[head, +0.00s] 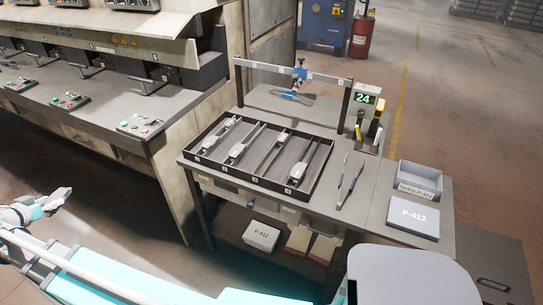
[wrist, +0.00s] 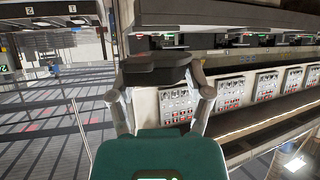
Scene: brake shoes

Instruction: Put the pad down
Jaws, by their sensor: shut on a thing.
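My gripper (wrist: 158,76) is shut on a dark, flat, slightly curved pad (wrist: 157,62), held between the two fingers in the wrist view. In the head view my gripper (head: 56,202) is at the far left, out over the floor and well apart from the workbench. The pad is hard to make out there. A dark tray (head: 228,177) with long compartments lies on the workbench (head: 374,190). Several grey pieces lie in its compartments.
Long tongs (head: 349,182) lie right of the tray. A frame (head: 290,71) and a display reading 24 (head: 365,99) stand behind. Press machines (head: 110,85) line the left.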

